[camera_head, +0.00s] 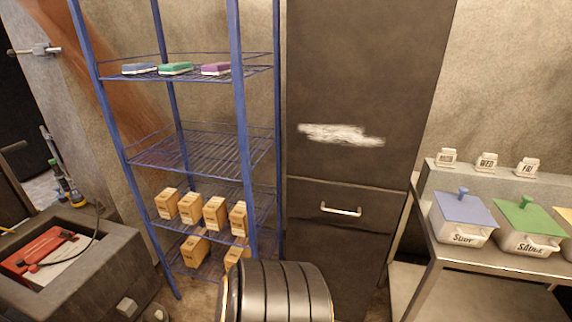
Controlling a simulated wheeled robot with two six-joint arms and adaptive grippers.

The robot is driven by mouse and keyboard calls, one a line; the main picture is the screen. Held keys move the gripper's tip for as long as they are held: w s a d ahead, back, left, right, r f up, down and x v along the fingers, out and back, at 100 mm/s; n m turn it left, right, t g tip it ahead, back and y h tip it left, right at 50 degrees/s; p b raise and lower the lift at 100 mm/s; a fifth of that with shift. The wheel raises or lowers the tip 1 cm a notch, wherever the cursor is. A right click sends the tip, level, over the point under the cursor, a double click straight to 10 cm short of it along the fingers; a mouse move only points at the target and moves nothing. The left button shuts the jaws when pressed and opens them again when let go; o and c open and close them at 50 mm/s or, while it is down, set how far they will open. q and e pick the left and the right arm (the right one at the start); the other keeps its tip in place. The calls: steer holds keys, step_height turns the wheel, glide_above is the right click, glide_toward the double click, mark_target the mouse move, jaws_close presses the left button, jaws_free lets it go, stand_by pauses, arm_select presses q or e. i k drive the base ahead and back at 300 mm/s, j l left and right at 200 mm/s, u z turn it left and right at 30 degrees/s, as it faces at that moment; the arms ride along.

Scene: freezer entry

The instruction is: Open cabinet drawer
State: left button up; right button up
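A tall dark cabinet (360,90) stands at the middle of the head view. Its drawer (318,223) sits below a horizontal seam and its front looks flush with the cabinet, so it appears shut. A pale bar handle (341,210) is fixed across the upper middle of the drawer front. The panel above carries a white smear. Neither of my grippers shows in this view.
A blue wire rack (237,110) with boxes and sponges stands left of the cabinet. A metal table (440,262) with lidded containers is at right. A dark ribbed rounded object (285,290) stands in front, low. A sink (100,255) is at left.

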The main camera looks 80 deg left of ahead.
mark_target(353, 206)
steer(key=u, duration=2.1)
